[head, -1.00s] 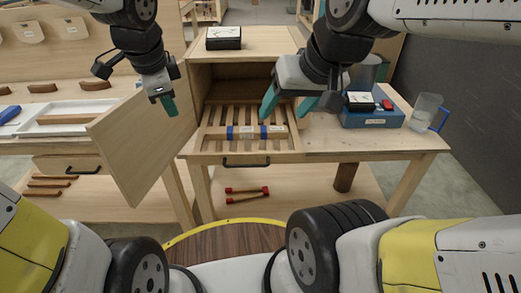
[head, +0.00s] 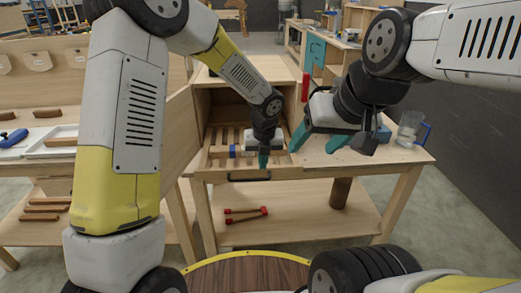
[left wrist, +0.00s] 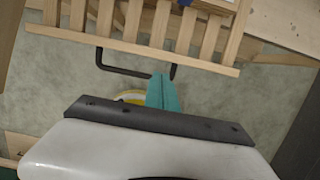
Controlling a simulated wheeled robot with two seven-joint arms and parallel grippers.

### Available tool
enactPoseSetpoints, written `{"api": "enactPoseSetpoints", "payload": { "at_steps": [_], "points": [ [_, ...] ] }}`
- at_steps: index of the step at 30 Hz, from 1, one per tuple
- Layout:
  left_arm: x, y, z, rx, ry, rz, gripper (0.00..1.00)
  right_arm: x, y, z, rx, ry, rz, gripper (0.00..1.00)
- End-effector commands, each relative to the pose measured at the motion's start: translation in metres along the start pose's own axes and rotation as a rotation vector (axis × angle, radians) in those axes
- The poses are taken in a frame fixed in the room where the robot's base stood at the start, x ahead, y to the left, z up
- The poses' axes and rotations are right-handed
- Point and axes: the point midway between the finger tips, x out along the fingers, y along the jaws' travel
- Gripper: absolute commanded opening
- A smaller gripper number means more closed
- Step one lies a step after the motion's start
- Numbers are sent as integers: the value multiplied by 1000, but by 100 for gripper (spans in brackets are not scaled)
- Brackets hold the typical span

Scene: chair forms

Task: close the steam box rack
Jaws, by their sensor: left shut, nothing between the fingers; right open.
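The steam box rack (head: 222,138) is a slatted wooden tray sticking out from the open front of a wooden box (head: 238,69). A black handle (head: 250,176) is on its front. My left gripper (head: 263,161) is shut and empty at the right part of the rack's front edge. In the left wrist view its fingertips (left wrist: 164,80) overlap the right end of the handle (left wrist: 125,74), below the slats (left wrist: 152,25); I cannot tell whether they touch. My right gripper (head: 316,142) is open and empty, over the table right of the rack.
A wooden door panel (head: 180,130) stands open at the box's left. A blue-and-white roll (head: 233,151) lies on the rack, partly hidden by my left arm. A clear jug (head: 408,128) stands on the table at right. Red-ended sticks (head: 246,214) lie on the lower shelf.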

Motion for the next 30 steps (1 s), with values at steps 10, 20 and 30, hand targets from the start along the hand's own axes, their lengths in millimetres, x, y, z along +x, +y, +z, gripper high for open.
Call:
{"api": "enactPoseSetpoints", "payload": {
  "at_steps": [10,20,30],
  "points": [
    [49,0,0,0,0,0,0,0,0,0,0,0,0,63],
    [54,0,0,-2,-1,0,0,0,0,0,0,0,0,63],
    [56,0,11,-4,-1,-1,0,0,0,0,0,0,0,63]
  ]
}}
